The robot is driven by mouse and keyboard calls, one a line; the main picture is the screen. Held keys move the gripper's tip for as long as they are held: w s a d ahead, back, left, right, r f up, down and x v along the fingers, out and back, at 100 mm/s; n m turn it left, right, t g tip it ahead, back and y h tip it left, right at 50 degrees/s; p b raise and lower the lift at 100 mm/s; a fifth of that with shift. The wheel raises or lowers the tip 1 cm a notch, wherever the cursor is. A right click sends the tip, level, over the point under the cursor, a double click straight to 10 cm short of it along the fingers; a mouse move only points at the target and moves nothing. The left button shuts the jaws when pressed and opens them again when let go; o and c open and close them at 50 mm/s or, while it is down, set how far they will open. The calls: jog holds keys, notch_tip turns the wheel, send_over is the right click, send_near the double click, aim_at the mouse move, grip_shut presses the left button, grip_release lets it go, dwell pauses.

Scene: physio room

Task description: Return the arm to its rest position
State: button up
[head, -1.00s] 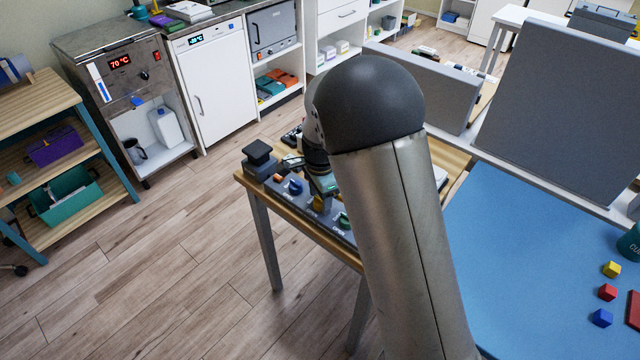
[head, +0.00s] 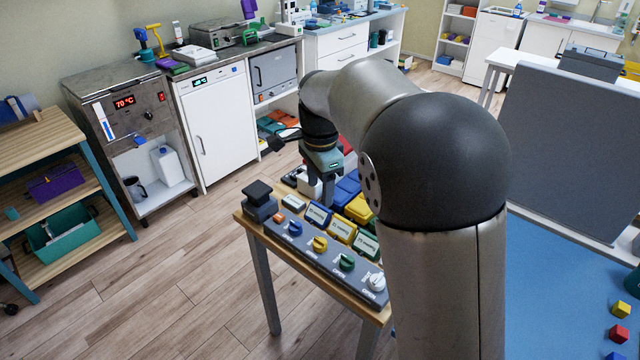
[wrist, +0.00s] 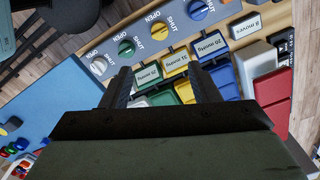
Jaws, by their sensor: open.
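My gripper (head: 322,192) hangs from the raised arm over the wooden table (head: 262,229) in the head view, partly hidden behind the wrist. In the wrist view my gripper (wrist: 160,82) shows two dark fingers spread apart, with no object held between them. A grey panel (head: 308,247) with blue, yellow, green and white knobs runs along the table's near edge. Labelled blue (head: 318,213), yellow (head: 342,229) and green (head: 367,246) blocks stand behind it. In the wrist view the knobs carry OPEN and SHUT marks.
Blue, yellow and red bins lie under and behind the gripper. A dark block (head: 260,197) stands at the table's left corner. A grey upright board (head: 575,150) and blue mat (head: 550,282) are at right. White cabinet (head: 212,125) stands behind. Floor at left is clear.

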dwell(0.4)
jog(key=s+d+f+n, duration=0.1)
jog(key=s+d+n, duration=0.3)
jog(key=s, duration=0.5)
jog(key=s+d+f+n, duration=0.2)
jog(key=s+d+n, duration=0.2)
jog(key=s, duration=0.5)
jog(key=s+d+f+n, duration=0.2)
jog(key=s+d+n, duration=0.3)
jog(key=s, duration=0.4)
jog(key=shift+d+f, duration=0.2)
jog(key=shift+d, duration=0.45)
